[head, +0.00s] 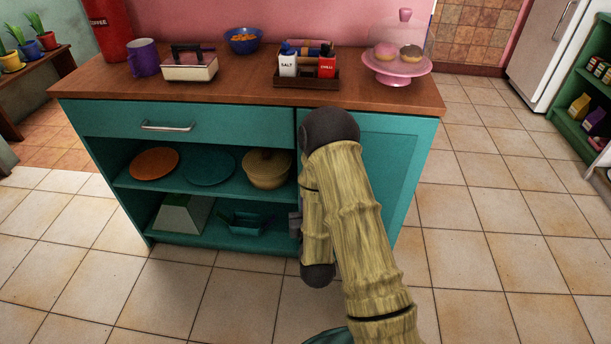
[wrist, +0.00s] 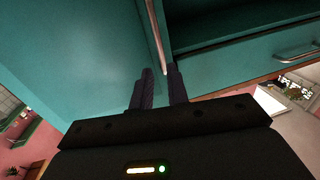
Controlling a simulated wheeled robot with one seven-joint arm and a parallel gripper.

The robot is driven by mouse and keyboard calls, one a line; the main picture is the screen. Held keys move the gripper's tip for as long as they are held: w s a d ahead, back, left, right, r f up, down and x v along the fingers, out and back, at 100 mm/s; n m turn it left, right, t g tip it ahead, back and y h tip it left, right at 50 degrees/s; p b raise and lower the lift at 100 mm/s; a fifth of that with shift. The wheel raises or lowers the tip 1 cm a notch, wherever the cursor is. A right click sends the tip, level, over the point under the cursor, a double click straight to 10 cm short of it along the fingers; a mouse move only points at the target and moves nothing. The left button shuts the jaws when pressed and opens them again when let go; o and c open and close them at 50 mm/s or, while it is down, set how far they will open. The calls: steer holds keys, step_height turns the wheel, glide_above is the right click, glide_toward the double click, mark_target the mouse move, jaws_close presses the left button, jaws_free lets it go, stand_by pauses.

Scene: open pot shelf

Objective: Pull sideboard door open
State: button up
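The teal sideboard (head: 215,118) has a wooden top and a door on its right side. The door (head: 400,160) looks closed in the head view, with its left part hidden behind my arm. In the wrist view the flat door panel (wrist: 70,60) fills the left, and its slim metal door handle (wrist: 154,35) runs down toward my fingers. My gripper (wrist: 160,72) is open, with its two dark fingertips either side of the handle's near end. The handle looks close to the right finger; contact cannot be told. In the head view my gripper is mostly hidden by the arm.
A drawer with a metal handle (head: 167,127) is above open shelves holding plates, a pot (head: 266,168) and a green tray. A cake stand (head: 397,70), a condiment caddy (head: 307,75) and a purple mug (head: 143,58) stand on top. Tiled floor to the right is clear.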

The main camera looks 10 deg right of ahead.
steer(key=shift+w+d+f+b, duration=0.15)
steer(key=shift+w+b, duration=0.2)
steer(key=shift+b, duration=0.7)
steer(key=shift+w+a+f+b, duration=0.15)
steer(key=shift+w+b, duration=0.2)
steer(key=shift+b, duration=0.65)
steer(key=shift+w+d+b, duration=0.1)
steer(key=shift+b, duration=0.35)
steer(key=b, duration=0.5)
steer(key=shift+w+b, duration=0.3)
steer(key=shift+b, duration=0.1)
steer(key=w, duration=0.3)
steer(key=w+b, duration=0.1)
steer(key=w, duration=0.1)
steer(key=w+d, duration=0.1)
steer(key=w, duration=0.2)
steer(key=shift+w+r, duration=0.25)
steer(key=shift+w, duration=0.1)
jaws_close()
